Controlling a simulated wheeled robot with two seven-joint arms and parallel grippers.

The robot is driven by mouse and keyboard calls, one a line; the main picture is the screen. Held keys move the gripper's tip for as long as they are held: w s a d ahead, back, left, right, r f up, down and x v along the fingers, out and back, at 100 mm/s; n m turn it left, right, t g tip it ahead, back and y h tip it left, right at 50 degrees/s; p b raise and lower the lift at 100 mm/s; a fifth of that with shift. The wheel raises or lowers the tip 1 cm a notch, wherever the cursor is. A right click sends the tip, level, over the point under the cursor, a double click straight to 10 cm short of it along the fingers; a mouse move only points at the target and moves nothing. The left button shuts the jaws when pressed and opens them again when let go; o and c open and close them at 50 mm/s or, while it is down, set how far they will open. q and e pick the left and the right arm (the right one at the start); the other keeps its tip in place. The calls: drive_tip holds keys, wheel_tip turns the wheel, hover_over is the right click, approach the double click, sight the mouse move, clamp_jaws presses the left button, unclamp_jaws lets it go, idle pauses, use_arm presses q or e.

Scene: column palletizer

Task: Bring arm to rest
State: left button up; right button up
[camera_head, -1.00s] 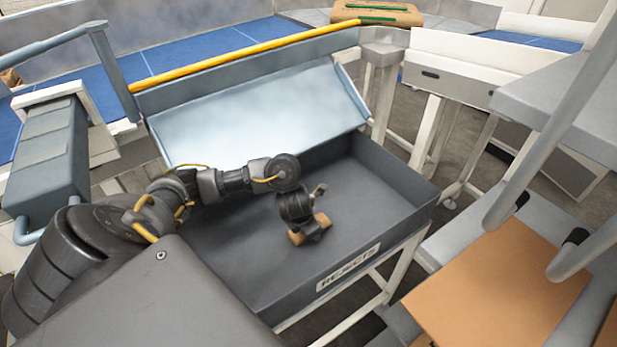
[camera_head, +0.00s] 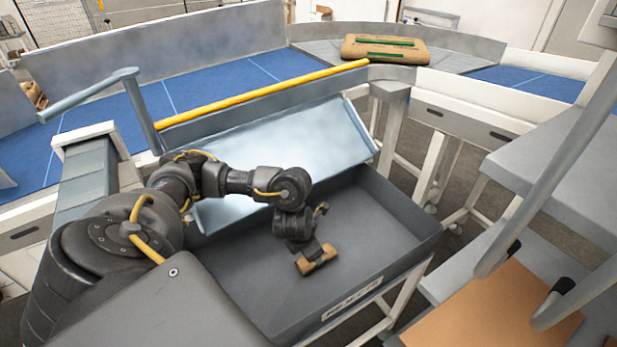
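My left arm comes in from the left and reaches over the dark grey rejects bin (camera_head: 385,225). Its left gripper (camera_head: 317,260) points down into the bin, above or near the floor; the exact gap cannot be judged. Tan parts show at its tip, and I cannot tell whether they are finger pads or a held thing. The finger opening is not clear. No loose item shows in the visible part of the bin; its near left part is hidden by my own body. My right arm and gripper are not in view.
A pale sloped chute (camera_head: 290,145) leads into the bin, below a yellow rail (camera_head: 265,93). A tan sack with green stripes (camera_head: 385,48) lies on the conveyor behind. Grey frame posts and a tan board (camera_head: 490,310) stand at the right.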

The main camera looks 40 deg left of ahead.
use_arm(q)
drive_tip(key=shift+v, duration=0.8)
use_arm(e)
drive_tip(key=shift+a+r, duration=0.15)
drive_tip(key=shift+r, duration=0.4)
